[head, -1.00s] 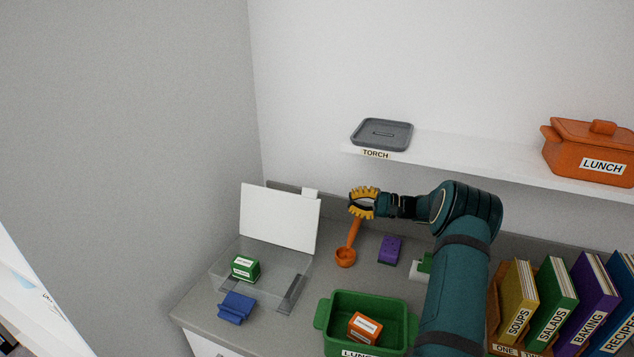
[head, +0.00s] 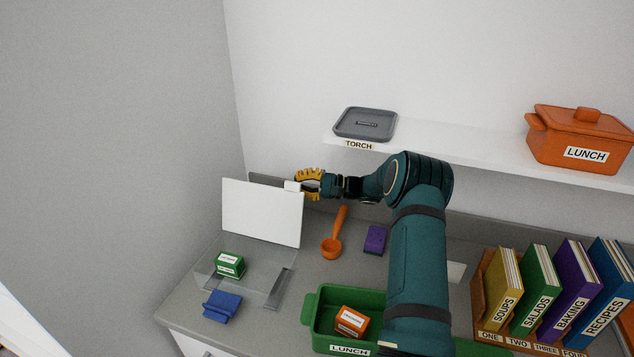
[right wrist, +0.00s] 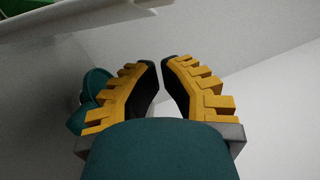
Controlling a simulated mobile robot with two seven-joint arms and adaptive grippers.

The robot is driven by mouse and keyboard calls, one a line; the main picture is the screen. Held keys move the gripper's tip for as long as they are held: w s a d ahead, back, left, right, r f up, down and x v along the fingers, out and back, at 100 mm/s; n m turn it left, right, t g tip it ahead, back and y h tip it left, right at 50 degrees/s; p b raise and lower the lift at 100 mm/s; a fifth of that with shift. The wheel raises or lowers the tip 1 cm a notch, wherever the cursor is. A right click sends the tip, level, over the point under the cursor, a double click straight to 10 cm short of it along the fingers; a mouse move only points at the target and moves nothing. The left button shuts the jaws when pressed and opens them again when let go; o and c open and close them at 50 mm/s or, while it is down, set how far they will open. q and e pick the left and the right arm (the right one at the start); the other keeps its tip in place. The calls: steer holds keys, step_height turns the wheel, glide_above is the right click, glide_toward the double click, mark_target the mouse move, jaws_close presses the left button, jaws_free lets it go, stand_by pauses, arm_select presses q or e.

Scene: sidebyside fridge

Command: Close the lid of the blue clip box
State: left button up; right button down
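The clip box is a clear box (head: 203,270) on the counter at left in the head view. Its white lid (head: 262,213) stands upright at the back, open. A blue clip piece (head: 222,306) is at the box's front. A green labelled carton (head: 229,265) sits inside. My right gripper (head: 300,184) is beside the lid's upper right corner, partly behind it; whether they touch is unclear. In the right wrist view its yellow fingers (right wrist: 162,62) converge, with their tips nearly together and nothing seen between them. My left gripper is not in view.
A green tub (head: 312,312) holding an orange carton (head: 352,321) is right of the box. An orange scoop (head: 332,247) and purple block (head: 375,240) lie behind it. A shelf (head: 450,143) with a grey lid (head: 365,124) runs above. Books (head: 540,290) stand at right.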

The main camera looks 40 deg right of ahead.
mark_target(297, 186)
steer(key=shift+s+a+r, duration=0.3)
steer(key=shift+s+a, duration=0.15)
steer(key=shift+a, duration=0.2)
steer(key=shift+s+a+r, duration=0.25)
steer(key=shift+s+a, duration=0.2)
steer(key=shift+a, duration=0.2)
